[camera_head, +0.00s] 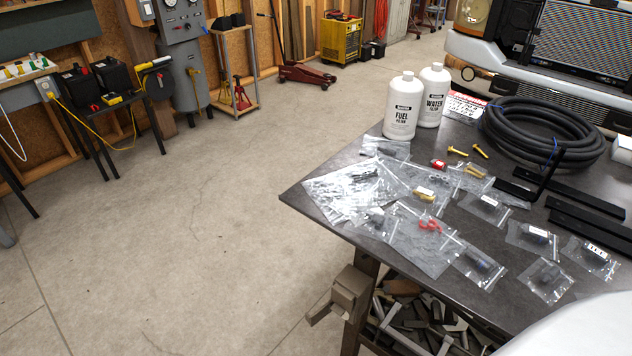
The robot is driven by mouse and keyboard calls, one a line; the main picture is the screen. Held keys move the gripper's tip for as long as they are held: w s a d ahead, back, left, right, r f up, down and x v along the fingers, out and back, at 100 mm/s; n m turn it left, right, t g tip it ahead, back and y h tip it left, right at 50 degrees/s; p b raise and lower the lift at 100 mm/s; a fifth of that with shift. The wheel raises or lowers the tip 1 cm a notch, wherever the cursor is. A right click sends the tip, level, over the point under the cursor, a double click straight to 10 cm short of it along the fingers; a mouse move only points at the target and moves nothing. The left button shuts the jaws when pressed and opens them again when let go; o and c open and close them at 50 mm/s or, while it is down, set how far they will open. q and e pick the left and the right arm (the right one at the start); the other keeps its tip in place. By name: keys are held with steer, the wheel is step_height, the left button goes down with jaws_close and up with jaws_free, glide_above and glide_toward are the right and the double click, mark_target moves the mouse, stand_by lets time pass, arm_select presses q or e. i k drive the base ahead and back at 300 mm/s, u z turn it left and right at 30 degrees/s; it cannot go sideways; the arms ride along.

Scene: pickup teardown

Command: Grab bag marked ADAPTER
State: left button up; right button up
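Several clear plastic bags lie spread on the dark workbench (322,199). One holds red parts (430,225), and one holds brass-coloured parts (424,195). Other bags with dark contents and white labels lie towards the right, such as one bag (484,207), another (536,236) and one near the right edge (592,258). A bag with dark parts (479,266) lies near the front edge. The labels are too small to read, so I cannot tell which bag is marked ADAPTER. Neither of my grippers is in view.
White FUEL (402,110) and WATER (433,97) filter bottles stand at the back of the bench. A coiled black hose (545,130) and black bars (575,190) lie behind the bags. A truck front (520,60) stands beyond.

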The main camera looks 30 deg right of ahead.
mark_target(421, 198)
steer(key=u, duration=0.4)
steer(key=i, duration=2.7)
steer(key=z, duration=2.6)
steer(key=i, duration=3.05)
steer(key=z, duration=3.8)
